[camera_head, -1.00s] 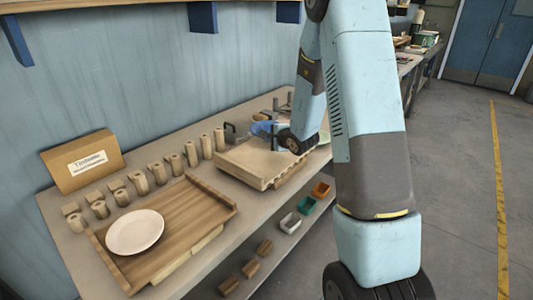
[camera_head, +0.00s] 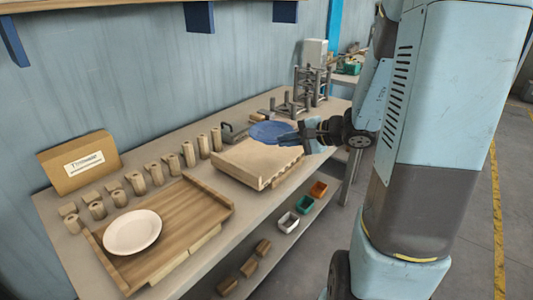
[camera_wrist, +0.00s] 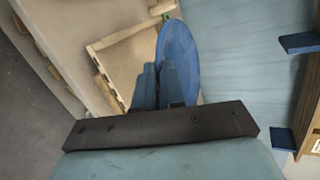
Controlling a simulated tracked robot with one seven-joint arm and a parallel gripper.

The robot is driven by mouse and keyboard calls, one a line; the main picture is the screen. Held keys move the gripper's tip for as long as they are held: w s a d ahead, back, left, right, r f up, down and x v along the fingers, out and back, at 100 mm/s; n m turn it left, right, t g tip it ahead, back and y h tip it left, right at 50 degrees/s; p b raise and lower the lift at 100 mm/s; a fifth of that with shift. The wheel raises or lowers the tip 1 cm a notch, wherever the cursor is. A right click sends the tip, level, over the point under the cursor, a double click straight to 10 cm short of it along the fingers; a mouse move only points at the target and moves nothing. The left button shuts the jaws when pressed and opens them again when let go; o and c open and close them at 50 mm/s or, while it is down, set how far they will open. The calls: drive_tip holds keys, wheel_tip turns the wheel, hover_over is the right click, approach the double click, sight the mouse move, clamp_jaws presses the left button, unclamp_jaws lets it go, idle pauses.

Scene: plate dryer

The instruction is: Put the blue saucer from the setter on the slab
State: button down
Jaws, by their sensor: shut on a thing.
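The blue saucer (camera_head: 270,131) is in my gripper (camera_head: 297,138), whose jaws are shut on its right edge in the head view. The saucer is above the far part of a pale, thick slab-like board (camera_head: 245,168) in the middle of the bench, and looks roughly level. I cannot tell how high it is above the board. A grey metal rack (camera_head: 313,84), perhaps the setter, stands at the bench's far end.
A white plate (camera_head: 132,232) lies on a brown wooden tray (camera_head: 182,208) at the near left. Several wooden cylinders (camera_head: 157,174) line the wall side, with a cardboard box (camera_head: 80,162) behind. A dark-handled item (camera_head: 233,132) is near the saucer. Small bins (camera_head: 289,222) sit below.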

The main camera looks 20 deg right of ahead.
drive_tip(key=w+f, duration=0.1)
drive_tip(key=w, duration=0.2)
drive_tip(key=w+f, duration=0.1)
drive_tip(key=w, duration=0.1)
drive_tip(key=w+f, duration=0.2)
drive_tip(key=w, duration=0.1)
drive_tip(key=shift+w+d, duration=0.3)
drive_tip(key=shift+w, duration=0.05)
hover_over(276, 161)
drive_tip(key=s, duration=0.1)
wheel_tip(276, 161, down, 5)
drive_tip(key=shift+a+r, duration=0.15)
drive_tip(key=shift+w+f, duration=0.45)
drive_tip(key=shift+f, duration=1.75)
drive_tip(key=c, duration=1.2)
unclamp_jaws()
